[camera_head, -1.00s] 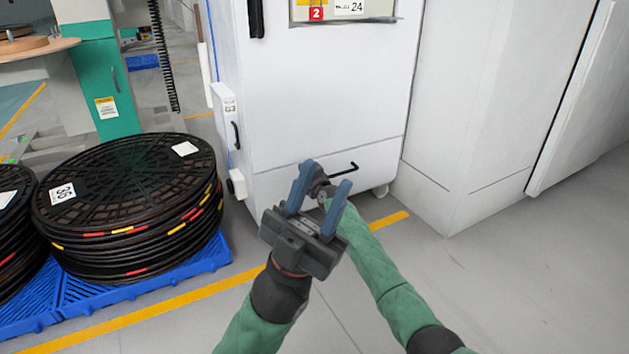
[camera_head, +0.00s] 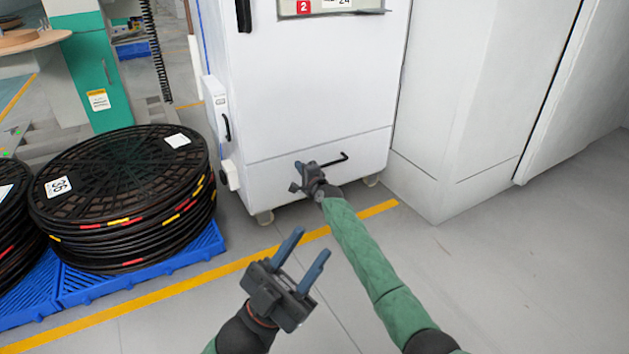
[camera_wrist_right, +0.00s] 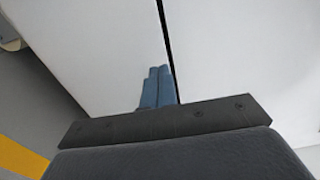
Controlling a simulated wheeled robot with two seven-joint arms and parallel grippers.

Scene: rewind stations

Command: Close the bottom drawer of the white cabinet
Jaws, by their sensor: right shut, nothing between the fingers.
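The white cabinet (camera_head: 310,90) stands upright on casters in the head view. Its bottom drawer (camera_head: 270,182) has a black bar handle, and its front looks flush with the cabinet face above. My right gripper (camera_head: 303,176) is at the drawer front, just left of the handle's free end. In the right wrist view its blue fingers (camera_wrist_right: 157,88) are together with nothing between them, close to the white front; contact cannot be told. A dark seam runs beside them. My left gripper (camera_head: 302,258) is open and empty above the floor in front of the cabinet.
Stacked black reels (camera_head: 125,200) sit on a blue pallet (camera_head: 150,277) at left. A yellow floor line (camera_head: 190,287) crosses in front of the cabinet. A white panelled unit (camera_head: 470,90) stands to the right. The floor at lower right is clear.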

